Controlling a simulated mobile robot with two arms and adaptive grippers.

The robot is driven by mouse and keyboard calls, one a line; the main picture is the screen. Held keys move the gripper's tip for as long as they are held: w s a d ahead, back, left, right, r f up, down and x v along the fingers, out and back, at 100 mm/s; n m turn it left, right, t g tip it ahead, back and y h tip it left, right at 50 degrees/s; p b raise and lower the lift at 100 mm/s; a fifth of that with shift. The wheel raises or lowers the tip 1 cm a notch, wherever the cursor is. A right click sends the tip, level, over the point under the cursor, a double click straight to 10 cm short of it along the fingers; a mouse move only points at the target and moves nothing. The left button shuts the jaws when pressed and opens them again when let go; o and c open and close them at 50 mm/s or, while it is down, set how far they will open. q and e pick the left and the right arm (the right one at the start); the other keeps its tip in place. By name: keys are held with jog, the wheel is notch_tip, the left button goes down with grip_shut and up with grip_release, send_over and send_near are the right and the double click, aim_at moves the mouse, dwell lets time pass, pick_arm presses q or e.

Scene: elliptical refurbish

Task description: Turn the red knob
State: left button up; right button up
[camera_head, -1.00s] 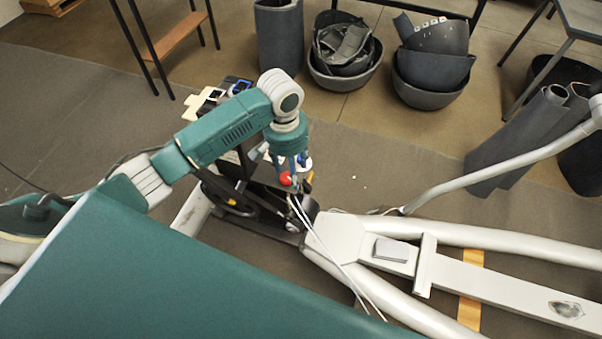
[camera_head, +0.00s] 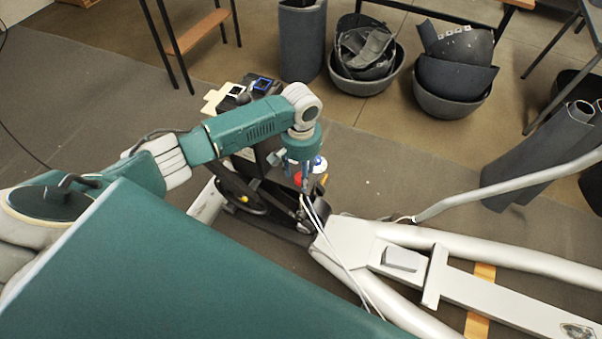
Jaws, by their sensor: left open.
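The red knob (camera_head: 298,179) sits on the dark upper part of the elliptical machine (camera_head: 345,236), partly hidden by my left gripper. My left gripper (camera_head: 305,190) points down from the end of my green arm, right at the knob in the picture. Its fingers are open and overlap the knob's right side. I cannot tell whether they touch it. My right gripper is out of view.
White cables (camera_head: 335,255) run down from near the knob over the machine's frame. A silver handlebar (camera_head: 510,180) rises at the right. Bins of dark plastic parts (camera_head: 365,70) stand behind on the floor. A stool (camera_head: 203,35) is at the back left.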

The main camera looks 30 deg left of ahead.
pick_arm(q)
jog(key=shift+f, duration=0.25)
jog(key=c, duration=1.1)
jog(key=shift+c, duration=0.2)
